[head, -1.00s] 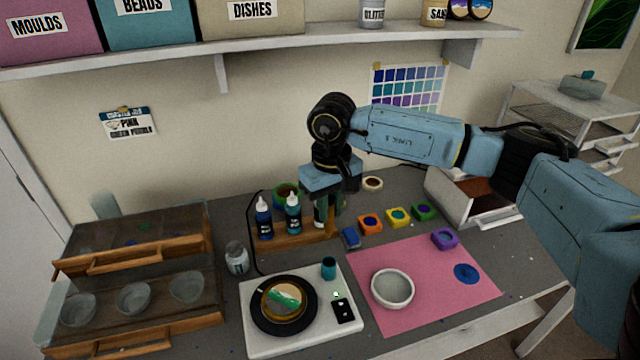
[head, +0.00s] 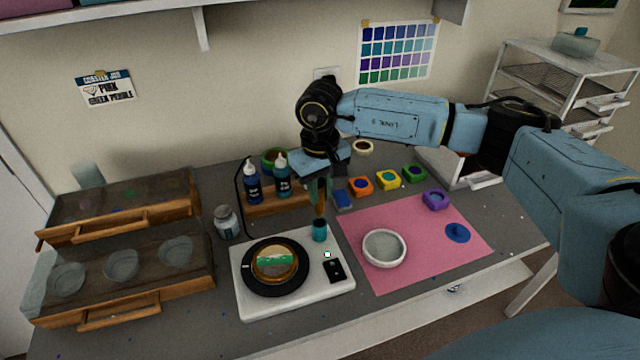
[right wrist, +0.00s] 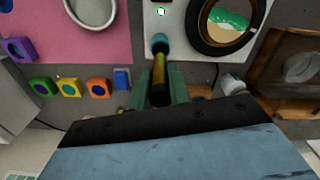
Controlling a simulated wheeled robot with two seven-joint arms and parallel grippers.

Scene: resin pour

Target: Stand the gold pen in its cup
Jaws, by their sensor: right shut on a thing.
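My right gripper (head: 318,186) is shut on the gold pen (head: 320,207) and holds it nearly upright, pointing down. In the right wrist view the gripper (right wrist: 158,84) has the gold pen (right wrist: 159,68) between its green fingers. My left gripper is out of view.
The white board (head: 300,300) carries a black turntable (head: 249,285) with a gold-rimmed mould, and a dark device (head: 333,270). Two dye bottles stand behind it.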

